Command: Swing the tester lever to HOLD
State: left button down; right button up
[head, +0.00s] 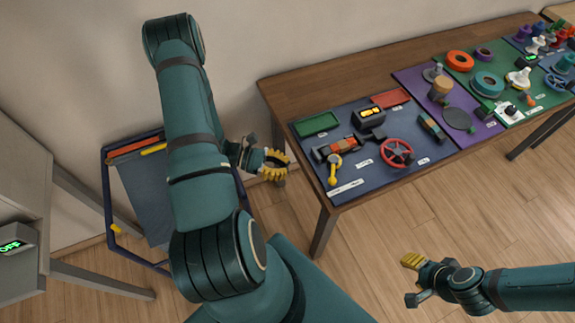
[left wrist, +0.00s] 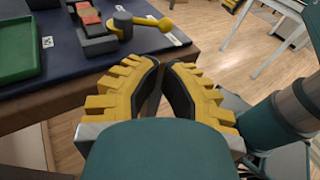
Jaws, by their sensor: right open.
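The tester lever (head: 335,167) is a yellow arm with a round knob, on a grey tester (head: 322,152) with a red-orange block at the near left of the blue mat. The left wrist view shows the lever (left wrist: 150,22) pointing right, beyond my fingertips. My left gripper (head: 275,165) is left of the table edge, apart from the lever. In the left wrist view its yellow fingers (left wrist: 162,68) have only a narrow gap at the tips, with nothing between them. My right gripper (head: 412,262) is open and empty over the floor. The lever labels are too small to read.
The blue mat (head: 385,178) also bears a green tray (head: 316,124), a red tray (head: 390,98), a black display box (head: 368,115) and a red handwheel (head: 397,152). Purple and green mats with several parts lie further right. A blue-framed rack (head: 107,195) stands left.

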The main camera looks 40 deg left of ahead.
aim_at(334, 169)
pick_arm(q)
jog(key=x, duration=1.1)
jog(key=shift+d, duration=0.1)
pick_arm(e)
jog(key=shift+d, duration=0.1)
